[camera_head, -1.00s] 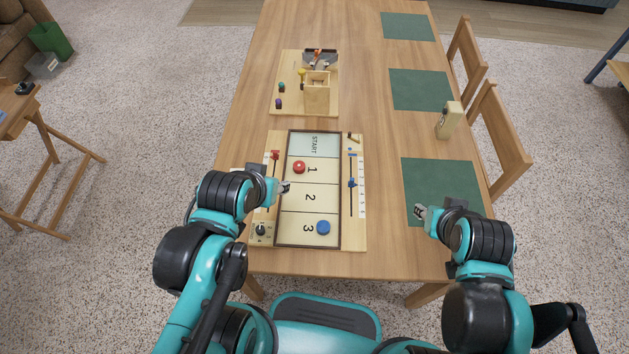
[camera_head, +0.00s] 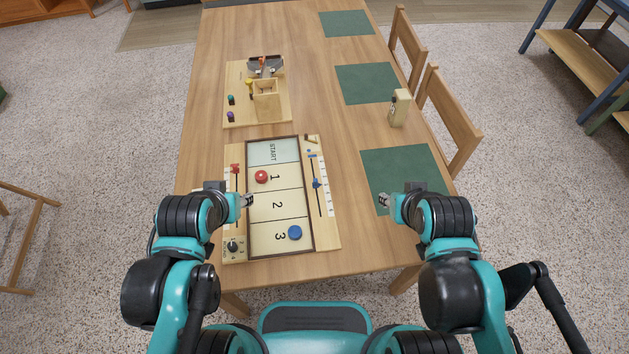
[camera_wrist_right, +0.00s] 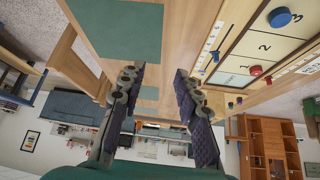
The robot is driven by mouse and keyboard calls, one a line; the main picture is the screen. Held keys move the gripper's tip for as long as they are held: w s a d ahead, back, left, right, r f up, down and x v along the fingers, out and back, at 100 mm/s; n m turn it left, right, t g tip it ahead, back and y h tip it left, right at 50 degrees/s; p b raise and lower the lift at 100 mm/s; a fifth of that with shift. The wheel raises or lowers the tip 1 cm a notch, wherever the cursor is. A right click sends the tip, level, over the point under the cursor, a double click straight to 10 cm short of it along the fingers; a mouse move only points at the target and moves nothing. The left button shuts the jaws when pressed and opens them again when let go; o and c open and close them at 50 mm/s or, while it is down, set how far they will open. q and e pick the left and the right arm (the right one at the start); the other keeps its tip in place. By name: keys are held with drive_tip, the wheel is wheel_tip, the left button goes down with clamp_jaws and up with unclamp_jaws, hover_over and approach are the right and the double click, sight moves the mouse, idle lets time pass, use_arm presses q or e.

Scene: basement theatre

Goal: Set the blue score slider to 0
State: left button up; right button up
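The game board (camera_head: 246,249) lies on the table with START, 1, 2 and 3 zones. A red slider (camera_head: 235,168) is near the far end of the left strip. My left gripper (camera_head: 248,200) is over the board's left side, away from the blue slider; its fingers are too small to read. My right gripper (camera_head: 384,199) is right of the board, over a green mat. In the right wrist view its fingers (camera_wrist_right: 158,85) are apart and empty.
A red puck (camera_head: 261,177) is in zone 1 and a blue puck (camera_head: 295,232) in zone 3. Green mats (camera_head: 367,83) line the right side. A wooden game (camera_head: 267,107) stands behind the board, a small wooden box (camera_head: 399,108) at right.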

drive_tip(key=shift+c, duration=1.4)
drive_tip(key=n+g+p, duration=0.2)
drive_tip(key=g+p, duration=0.4)
drive_tip(key=g, duration=0.1)
hover_over(316, 180)
wheel_tip(316, 180, down, 10)
drive_tip(key=shift+w+f, duration=0.1)
wheel_tip(316, 180, down, 8)
drive_tip(key=b, duration=0.2)
drive_tip(key=shift+b, duration=0.3)
